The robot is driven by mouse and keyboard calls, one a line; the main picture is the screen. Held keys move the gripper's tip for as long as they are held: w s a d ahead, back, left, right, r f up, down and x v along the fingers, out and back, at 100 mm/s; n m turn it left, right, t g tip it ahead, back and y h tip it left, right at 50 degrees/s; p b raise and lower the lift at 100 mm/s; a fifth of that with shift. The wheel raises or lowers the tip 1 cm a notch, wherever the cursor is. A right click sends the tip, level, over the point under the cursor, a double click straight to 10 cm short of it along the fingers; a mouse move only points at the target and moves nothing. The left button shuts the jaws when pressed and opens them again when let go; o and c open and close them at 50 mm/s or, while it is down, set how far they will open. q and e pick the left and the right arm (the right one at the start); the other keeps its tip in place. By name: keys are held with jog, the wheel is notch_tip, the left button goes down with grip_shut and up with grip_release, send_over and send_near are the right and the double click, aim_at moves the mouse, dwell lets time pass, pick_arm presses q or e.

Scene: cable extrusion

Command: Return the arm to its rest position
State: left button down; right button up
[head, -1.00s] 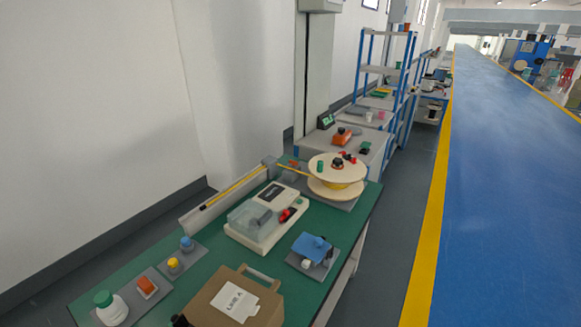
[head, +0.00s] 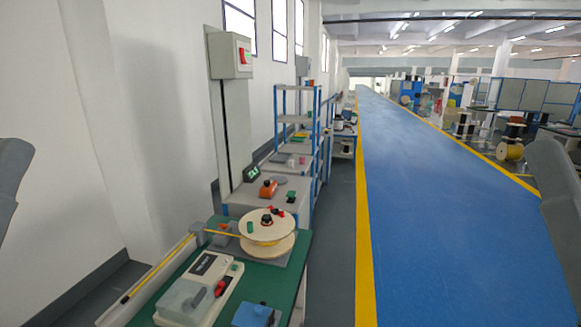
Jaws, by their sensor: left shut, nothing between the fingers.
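A grey part of my left arm (head: 14,185) shows at the left edge of the head view. A grey part of my right arm (head: 556,195) shows at the right edge. Both arm parts are raised, clear of the bench. No fingers of either gripper can be made out; they are outside the picture or hidden.
The green bench (head: 289,279) stands at the lower left. On it are a cable spool (head: 267,222), a beige device (head: 201,290) and a blue block (head: 252,315). A grey switch box (head: 229,56) is on a post behind. The blue floor lane (head: 440,230) is clear.

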notch_tip(320, 180, up, 32)
jog(key=p, duration=3)
notch_tip(320, 180, down, 43)
jog(key=b, duration=4.4)
jog(key=shift+w+f, duration=0.1)
